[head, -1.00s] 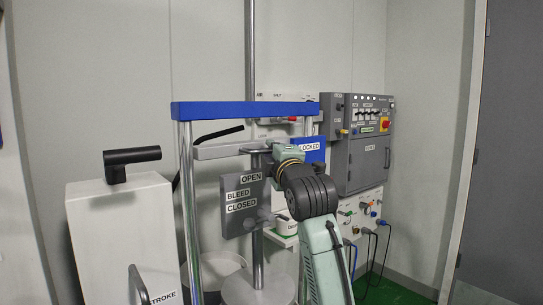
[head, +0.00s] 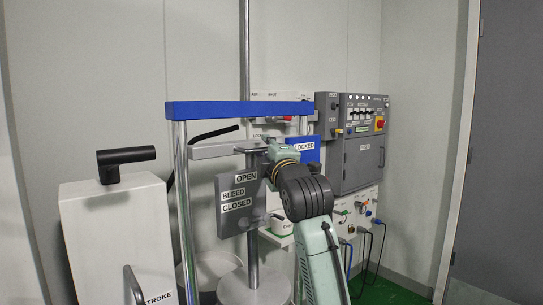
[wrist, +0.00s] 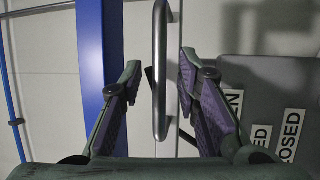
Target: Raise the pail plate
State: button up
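My gripper (wrist: 158,72) is open in the wrist view, with one finger on each side of a steel bar handle (wrist: 160,85). Neither finger visibly touches the bar. In the head view my arm's wrist hides most of the gripper, near the grey crosspiece (head: 222,150) under the blue beam. A pale pail (head: 215,268) stands low behind the frame's left post. A round pale top (head: 253,291) sits at the foot of the steel column. I cannot tell which part is the pail plate.
A grey plate labelled OPEN, BLEED, CLOSED (head: 238,205) is close by; it also shows in the wrist view (wrist: 262,85). The blue beam (head: 235,110) runs above. A white cabinet with a black T-handle (head: 125,158) stands left, a grey control box (head: 358,150) right.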

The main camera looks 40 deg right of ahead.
jog(key=v, duration=1.1)
jog(key=shift+s, duration=0.3)
jog(key=shift+s+a+f, duration=0.1)
jog(key=shift+f, duration=0.05)
